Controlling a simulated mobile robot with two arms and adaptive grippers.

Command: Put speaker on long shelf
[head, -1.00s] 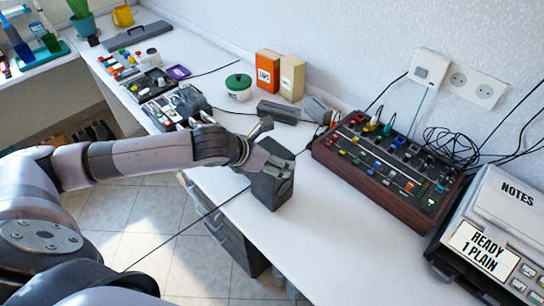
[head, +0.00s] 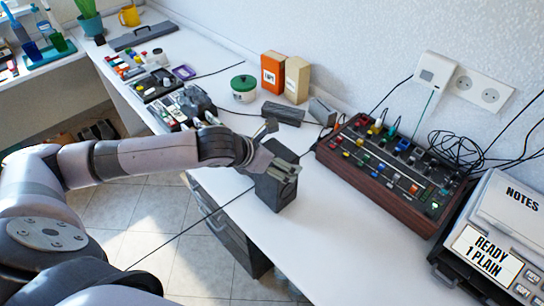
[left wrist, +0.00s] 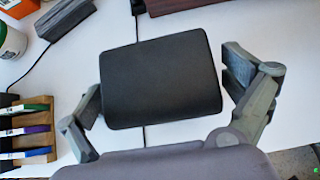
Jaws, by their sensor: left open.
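The speaker, a dark grey box (head: 275,193), stands upright on the white desk near its front edge. In the left wrist view its black top (left wrist: 160,82) fills the middle. My left gripper (head: 284,147) is at the top of the speaker. In the left wrist view my left gripper (left wrist: 163,90) is open, with one finger on each side of the box and a visible gap at least on the right. I cannot tell whether the left finger touches it. My right gripper is not in view. I cannot make out a long shelf.
A wooden-sided mixer (head: 385,170) stands right of the speaker, with a labelled machine (head: 490,245) beyond it. Behind are small grey boxes (head: 283,113), a green-lidded tub (head: 243,88) and an orange carton (head: 272,70). Cables cross the desk. Desk in front of the mixer is clear.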

